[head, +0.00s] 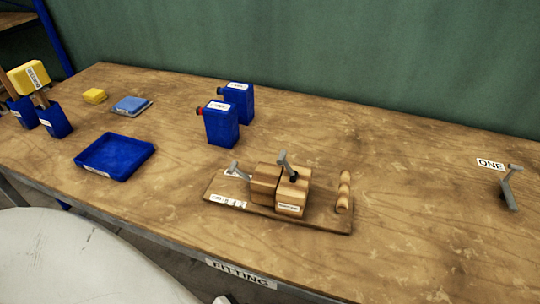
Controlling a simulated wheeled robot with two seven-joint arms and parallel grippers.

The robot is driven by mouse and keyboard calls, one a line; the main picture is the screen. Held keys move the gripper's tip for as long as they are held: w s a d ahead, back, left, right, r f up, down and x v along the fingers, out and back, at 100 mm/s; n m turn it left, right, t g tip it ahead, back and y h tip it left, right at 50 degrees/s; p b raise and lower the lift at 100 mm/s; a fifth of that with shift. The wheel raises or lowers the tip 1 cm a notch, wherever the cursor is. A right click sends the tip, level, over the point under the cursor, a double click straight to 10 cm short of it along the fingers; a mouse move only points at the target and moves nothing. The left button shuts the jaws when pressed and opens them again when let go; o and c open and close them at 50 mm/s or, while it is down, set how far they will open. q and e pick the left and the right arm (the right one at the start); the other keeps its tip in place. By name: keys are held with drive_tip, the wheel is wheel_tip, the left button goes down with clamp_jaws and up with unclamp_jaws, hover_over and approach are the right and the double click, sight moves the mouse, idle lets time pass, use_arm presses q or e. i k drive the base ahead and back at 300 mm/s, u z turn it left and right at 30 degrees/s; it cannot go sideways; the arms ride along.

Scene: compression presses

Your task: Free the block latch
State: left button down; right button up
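A wooden press (321,217) stands on the workbench near its front edge, right of the picture's middle. Two wooden blocks (265,184) sit side by side on its base, with a small label on the right one. A grey lever (285,163) rises from the top of the blocks. A second grey lever (239,171) stands at the left of the blocks. A ribbed wooden piece (344,192) stands at the right end of the base. Whether a latch is engaged is too small to tell. Neither gripper is in view.
Two blue containers (221,124) stand behind the press. A blue tray (115,156), a yellow block (95,96) and a blue pad (131,104) lie to the left. A grey handle (509,187) lies far right by a label "ONE" (490,164). The bench between is clear.

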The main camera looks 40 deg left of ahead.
sight(281, 160)
drive_tip(key=k, duration=0.8)
drive_tip(key=u, duration=0.55)
